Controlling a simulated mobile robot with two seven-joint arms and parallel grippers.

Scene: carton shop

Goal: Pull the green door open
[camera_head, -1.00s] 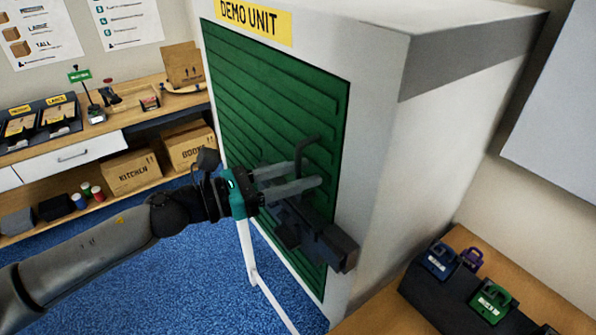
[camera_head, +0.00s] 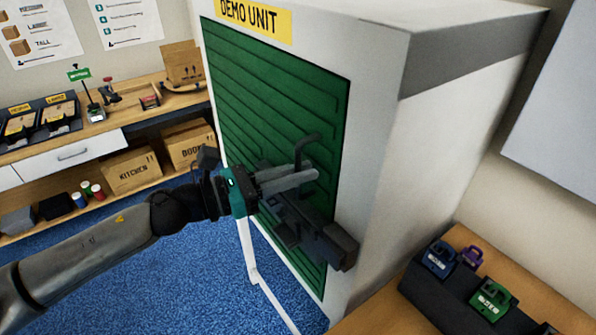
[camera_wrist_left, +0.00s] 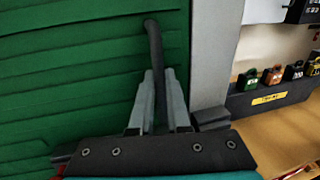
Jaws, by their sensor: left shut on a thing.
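The green door (camera_head: 265,120) is a ribbed panel set in the white demo unit and looks closed in its frame. It also fills the left of the left wrist view (camera_wrist_left: 70,75). A dark bent handle (camera_head: 309,139) stands out from the door, above a dark latch bar (camera_head: 310,232). My left gripper (camera_head: 312,175) is at the handle; in the wrist view its fingers (camera_wrist_left: 160,100) are closed around the handle's dark rod (camera_wrist_left: 154,45). The fingers hide the handle's lower part. My right gripper is in neither view.
The white cabinet (camera_head: 440,130) holds the door. A wooden table (camera_head: 380,318) at lower right carries a dark rack with small coloured padlocks (camera_head: 490,300). A workbench with cartons (camera_head: 132,172) stands at back left. Blue floor (camera_head: 130,270) is clear before the door.

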